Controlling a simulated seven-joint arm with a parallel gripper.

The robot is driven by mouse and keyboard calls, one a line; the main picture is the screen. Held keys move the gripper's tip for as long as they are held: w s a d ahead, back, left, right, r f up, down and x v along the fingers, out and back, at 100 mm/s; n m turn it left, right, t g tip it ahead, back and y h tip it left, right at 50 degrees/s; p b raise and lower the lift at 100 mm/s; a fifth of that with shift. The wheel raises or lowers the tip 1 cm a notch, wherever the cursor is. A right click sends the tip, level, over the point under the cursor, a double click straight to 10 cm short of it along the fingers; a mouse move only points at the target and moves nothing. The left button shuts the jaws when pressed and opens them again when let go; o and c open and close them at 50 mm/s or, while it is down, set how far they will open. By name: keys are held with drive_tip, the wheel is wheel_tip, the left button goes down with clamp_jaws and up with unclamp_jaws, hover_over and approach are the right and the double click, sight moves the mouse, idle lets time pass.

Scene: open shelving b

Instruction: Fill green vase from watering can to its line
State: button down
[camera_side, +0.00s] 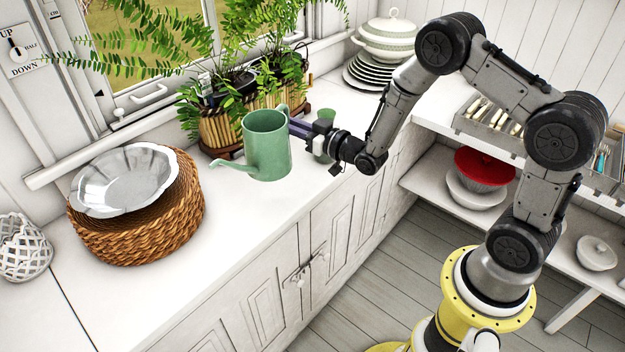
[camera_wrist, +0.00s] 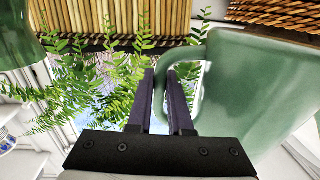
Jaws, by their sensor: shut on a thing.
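The green watering can (camera_side: 267,150) is upright over the counter beside the planters, its spout pointing left in the side view. I cannot tell whether its base touches the counter. My gripper (camera_side: 298,128) reaches it from the right and is shut on its handle. In the wrist view the can (camera_wrist: 262,85) fills the right side, and my gripper's fingers (camera_wrist: 164,95) are at the handle loop. The green vase (camera_side: 326,114) stands behind my gripper, mostly hidden by it. A green surface at the wrist view's upper left seems to be the vase (camera_wrist: 18,35). Its line and the can's contents are not visible.
Fern planters (camera_side: 222,130) stand close behind the can by the window. A woven basket (camera_side: 140,235) with a silver bowl (camera_side: 125,180) is at left. Stacked plates (camera_side: 366,74) and a tureen (camera_side: 388,42) stand at the back. The counter (camera_side: 225,245) in front is clear.

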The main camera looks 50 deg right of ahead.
drive_tip(key=s+a+f+m+h, duration=0.1)
drive_tip(key=s+a+f+h, duration=0.1)
drive_tip(key=s+f, duration=0.55)
wheel_tip(320, 180, up, 13)
drive_tip(key=s, duration=0.2)
drive_tip(key=w+d+r+m+h, duration=0.1)
drive_tip(key=w+d+h, duration=0.1)
drive_tip(key=w+d, duration=0.65)
drive_tip(key=w+d+r+m+h, duration=0.1)
drive_tip(key=w+d+m+h, duration=0.15)
drive_tip(key=d, duration=1.15)
drive_tip(key=s+d+f+m+g+h, duration=0.1)
drive_tip(key=s+d+h, duration=0.1)
drive_tip(key=d, duration=1.2)
drive_tip(key=s+d+f+m+g+h, duration=0.1)
drive_tip(key=d+h, duration=0.1)
drive_tip(key=d, duration=1.1)
wheel_tip(320, 180, down, 9)
drive_tip(key=shift+s+d, duration=0.2)
drive_tip(key=shift+d, duration=0.1)
drive_tip(key=shift+r, duration=0.15)
